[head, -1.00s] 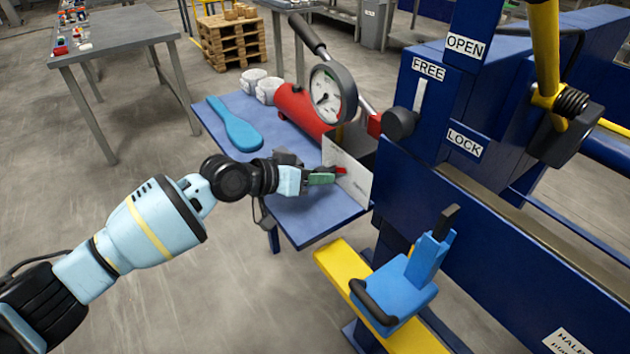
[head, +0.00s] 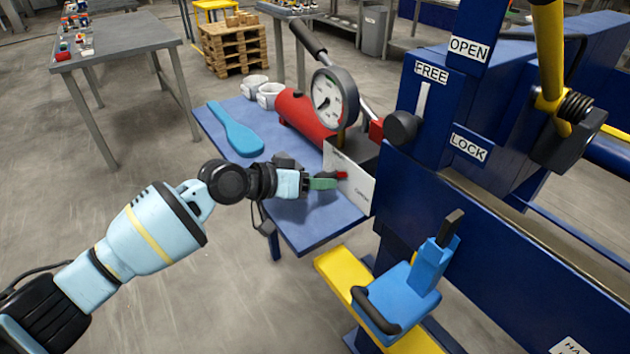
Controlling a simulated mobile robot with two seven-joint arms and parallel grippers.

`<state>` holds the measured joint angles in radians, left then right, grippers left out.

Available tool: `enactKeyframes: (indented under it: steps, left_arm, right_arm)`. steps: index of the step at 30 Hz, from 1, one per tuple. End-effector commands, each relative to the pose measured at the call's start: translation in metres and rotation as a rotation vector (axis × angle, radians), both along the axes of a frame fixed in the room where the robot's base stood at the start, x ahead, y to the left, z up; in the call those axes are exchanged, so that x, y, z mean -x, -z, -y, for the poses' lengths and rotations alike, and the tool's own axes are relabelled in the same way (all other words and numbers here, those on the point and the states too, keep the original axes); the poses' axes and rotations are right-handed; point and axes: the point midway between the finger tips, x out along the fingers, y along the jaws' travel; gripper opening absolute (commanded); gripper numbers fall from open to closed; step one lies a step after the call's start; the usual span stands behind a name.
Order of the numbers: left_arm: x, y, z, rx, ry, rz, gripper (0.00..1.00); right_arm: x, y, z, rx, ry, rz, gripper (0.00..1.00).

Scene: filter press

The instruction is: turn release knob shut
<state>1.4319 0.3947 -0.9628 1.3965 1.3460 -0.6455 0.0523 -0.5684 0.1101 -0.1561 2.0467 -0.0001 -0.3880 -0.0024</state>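The hand pump has a red cylinder (head: 298,112), a round gauge (head: 334,99) and a long lever with a black grip (head: 308,38). A small red part (head: 341,175), which looks like the release knob, shows in front of a white label plate (head: 351,188) at the pump's near end. My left gripper (head: 328,182) reaches in from the left, its green-padded fingertips at this red part. The fingers overlap from this angle, so their gap and any grip on the knob are hidden. My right gripper is out of view.
The pump stands on a blue table (head: 310,225) with a blue paddle-shaped object (head: 236,128) and white cups (head: 262,90). The blue press frame (head: 430,190) rises close on the right. A blue block with a black handle (head: 400,295) sits on a yellow bar (head: 335,268).

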Motion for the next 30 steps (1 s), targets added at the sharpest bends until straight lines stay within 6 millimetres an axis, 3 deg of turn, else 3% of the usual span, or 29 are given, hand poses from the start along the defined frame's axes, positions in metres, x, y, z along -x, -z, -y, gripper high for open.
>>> enactKeyframes:
  steps: [5,19,30]
  left_arm:
    - [0.002,-0.003,-0.004,0.001,0.000,0.002,0.42]
    - [0.032,-0.028,-0.055,-0.001,-0.001,0.000,0.42]
    - [0.037,-0.032,-0.062,0.000,0.000,0.000,0.42]
  right_arm:
    - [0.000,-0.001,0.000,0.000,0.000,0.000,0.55]
    - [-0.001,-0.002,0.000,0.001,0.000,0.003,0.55]
    - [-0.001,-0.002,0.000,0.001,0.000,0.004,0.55]
